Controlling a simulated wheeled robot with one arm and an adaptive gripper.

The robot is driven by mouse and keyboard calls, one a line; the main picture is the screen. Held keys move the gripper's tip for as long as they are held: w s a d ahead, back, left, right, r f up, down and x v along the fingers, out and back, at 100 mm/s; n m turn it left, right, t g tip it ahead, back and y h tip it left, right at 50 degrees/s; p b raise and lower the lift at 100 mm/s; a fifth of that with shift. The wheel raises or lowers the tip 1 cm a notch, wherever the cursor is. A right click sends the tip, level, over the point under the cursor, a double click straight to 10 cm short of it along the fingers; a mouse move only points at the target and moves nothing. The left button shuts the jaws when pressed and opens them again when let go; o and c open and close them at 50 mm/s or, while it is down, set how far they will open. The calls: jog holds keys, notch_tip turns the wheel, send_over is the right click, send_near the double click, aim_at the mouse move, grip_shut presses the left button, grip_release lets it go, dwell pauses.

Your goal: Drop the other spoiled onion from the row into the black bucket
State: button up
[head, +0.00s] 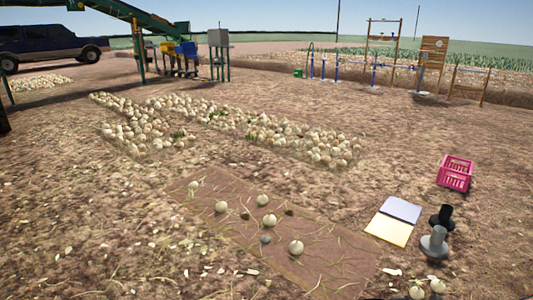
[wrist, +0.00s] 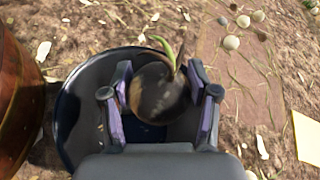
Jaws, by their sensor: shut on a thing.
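In the wrist view, my gripper (wrist: 161,82) is shut on a dark, spoiled onion (wrist: 155,98) with a green sprout at its top. The purple-padded fingers press on its two sides. The onion is held over the black bucket (wrist: 77,108), whose rim and inner wall show around the fingers. Its height above the bucket's bottom is hard to tell. In the head view, the row is a brown strip (head: 325,262) with several pale onions (head: 295,247) and a few small dark lumps (head: 265,239). The gripper and bucket are not in the head view.
A copper-brown rounded vessel (wrist: 22,85) stands close left of the bucket in the wrist view. In the head view, a white-and-yellow pad (head: 391,232), a pink crate (head: 455,173) and black and grey objects (head: 435,244) are at right. Onion heaps (head: 225,118) lie farther back.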

jog(key=shift+f+b, duration=0.35)
jog(key=shift+f, duration=0.4)
jog(key=o, duration=1.3)
jog(key=shift+r, duration=0.1)
jog(key=v, duration=1.2)
